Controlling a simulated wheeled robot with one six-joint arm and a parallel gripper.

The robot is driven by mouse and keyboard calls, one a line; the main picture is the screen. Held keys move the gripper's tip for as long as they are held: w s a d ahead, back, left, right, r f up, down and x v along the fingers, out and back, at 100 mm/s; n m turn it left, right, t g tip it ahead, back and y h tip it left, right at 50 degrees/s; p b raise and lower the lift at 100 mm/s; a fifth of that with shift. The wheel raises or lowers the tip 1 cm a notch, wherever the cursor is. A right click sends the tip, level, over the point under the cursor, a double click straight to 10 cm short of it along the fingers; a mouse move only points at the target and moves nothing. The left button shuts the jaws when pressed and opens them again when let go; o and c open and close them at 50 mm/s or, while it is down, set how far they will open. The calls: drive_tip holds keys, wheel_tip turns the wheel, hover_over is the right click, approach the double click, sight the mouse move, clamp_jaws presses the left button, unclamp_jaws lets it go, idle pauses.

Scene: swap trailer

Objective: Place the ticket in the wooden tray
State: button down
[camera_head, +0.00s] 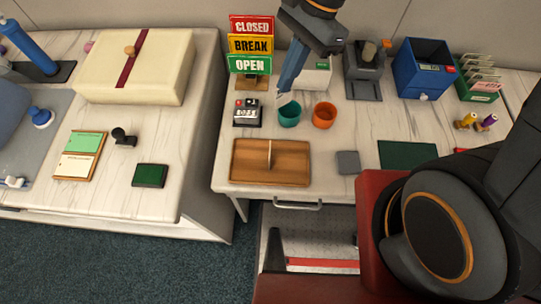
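The wooden tray (247,165) lies at the front left of the right-hand counter, with a thin upright pale strip across its middle that looks like a divider. My gripper (285,92) points down from the top of the view, above and behind a teal cup (289,115). Its blue-grey fingers are seen edge-on, so I cannot tell whether they are open or shut. A small whitish piece (286,99) shows at the fingertips, just over the cup; it may be the ticket, but it is too small to tell. No other ticket can be made out clearly.
Stacked signs (250,45) stand behind. A grey square (348,162) lies right of the tray. Counter between cups and tray is clear.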

drive_tip(key=s+a+n+g+h+p, duration=0.25)
drive_tip(key=s+a+n, duration=0.35)
drive_tip(key=s+n, duration=0.4)
drive_tip(key=shift+t+h, duration=0.25)
drive_tip(key=shift+h, duration=0.2)
drive_tip(key=shift+s+f, duration=0.1)
drive_tip(key=shift+f, duration=4.75)
drive_tip(key=shift+f, duration=0.15)
drive_tip(key=c, duration=2.1)
unclamp_jaws()
